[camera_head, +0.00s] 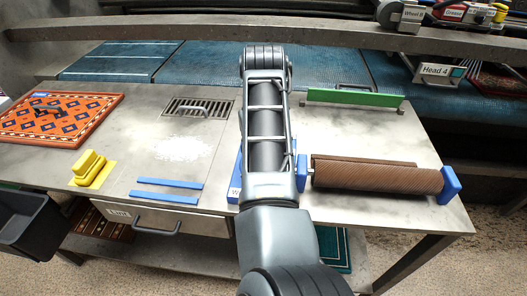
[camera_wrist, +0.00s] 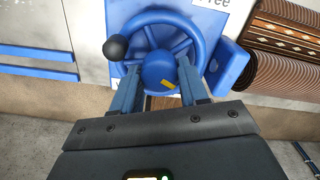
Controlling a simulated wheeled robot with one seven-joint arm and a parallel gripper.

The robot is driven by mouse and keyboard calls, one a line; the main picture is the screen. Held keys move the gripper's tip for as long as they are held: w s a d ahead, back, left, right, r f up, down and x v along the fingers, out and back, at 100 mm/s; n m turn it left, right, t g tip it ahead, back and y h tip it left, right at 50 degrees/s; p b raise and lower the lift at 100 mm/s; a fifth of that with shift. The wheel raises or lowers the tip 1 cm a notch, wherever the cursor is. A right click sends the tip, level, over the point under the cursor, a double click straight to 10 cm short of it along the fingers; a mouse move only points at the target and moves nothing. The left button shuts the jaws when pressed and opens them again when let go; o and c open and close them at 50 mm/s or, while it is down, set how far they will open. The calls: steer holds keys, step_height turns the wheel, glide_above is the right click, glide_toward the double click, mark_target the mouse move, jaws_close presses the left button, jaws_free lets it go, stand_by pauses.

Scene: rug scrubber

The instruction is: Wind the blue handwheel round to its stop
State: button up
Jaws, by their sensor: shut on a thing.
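The blue handwheel (camera_wrist: 158,66) shows in the wrist view with its spokes, round hub and a yellow mark on the hub. Its black knob (camera_wrist: 116,47) is at the wheel's upper left. My gripper (camera_wrist: 160,82) reaches in from below, one blue finger on each side of the hub, and is shut on the wheel. The exact contact points are hard to see. In the head view my arm hides the wheel and gripper. Only edges of a blue base plate (camera_head: 234,188) show beside my arm there.
A brown ribbed roller (camera_head: 375,177) between blue end blocks lies right of my arm. A green bar (camera_head: 355,98) stands behind it. Left are blue strips (camera_head: 166,195), a yellow scrubber (camera_head: 90,168), a drain grate (camera_head: 198,107) and an orange patterned rug (camera_head: 55,118).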

steer(key=shift+m, duration=0.6)
steer(key=o, duration=1.1)
steer(key=shift+c, duration=0.2)
steer(key=shift+r, duration=0.1)
step_height(320, 180, up, 8)
steer(key=shift+f, duration=0.15)
steer(key=shift+s+f, duration=0.1)
